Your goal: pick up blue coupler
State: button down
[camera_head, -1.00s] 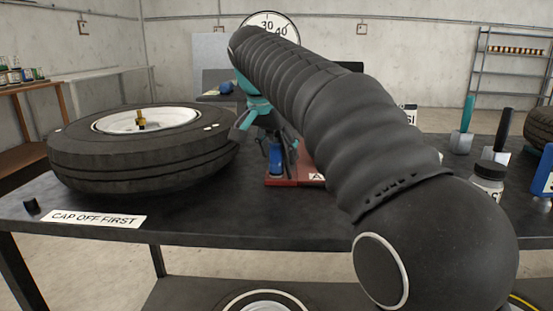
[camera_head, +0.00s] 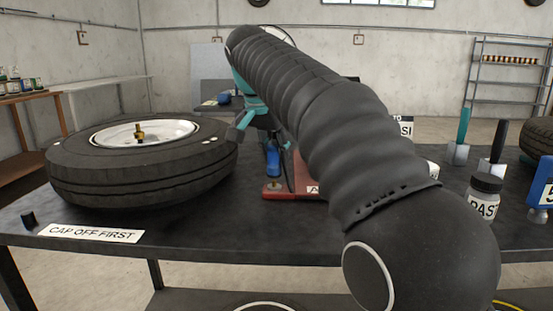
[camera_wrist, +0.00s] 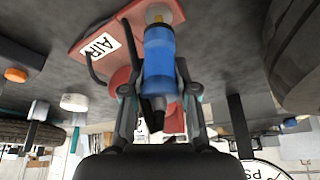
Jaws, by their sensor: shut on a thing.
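The blue coupler (camera_head: 273,163) is upright between the fingers of my gripper (camera_head: 272,146), above the red stand (camera_head: 284,194). In the head view a small brass piece shows below it on the stand. In the wrist view, which is upside down, the coupler (camera_wrist: 159,52) lies between the two dark fingers of my gripper (camera_wrist: 156,82), which are shut on it. A brass end (camera_wrist: 158,14) shows at its far end over the stand (camera_wrist: 95,25). I cannot tell whether the brass touches the coupler. My arm hides part of the stand.
A large tire (camera_head: 140,165) lies close on the left of the table. The table front by the "CAP OFF FIRST" label (camera_head: 90,233) is mostly clear.

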jog(key=shift+r, duration=0.6)
jog(key=s+a+r, duration=0.1)
jog(key=s+a, duration=0.3)
jog(key=s, duration=0.3)
jog(key=s+a+r, duration=0.1)
jog(key=s+a, duration=0.4)
jog(key=s, duration=0.3)
jog(key=shift+s+a+r, duration=0.15)
jog(key=shift+a+r, duration=0.1)
jog(key=shift+r, duration=0.1)
jog(key=shift+s, duration=0.1)
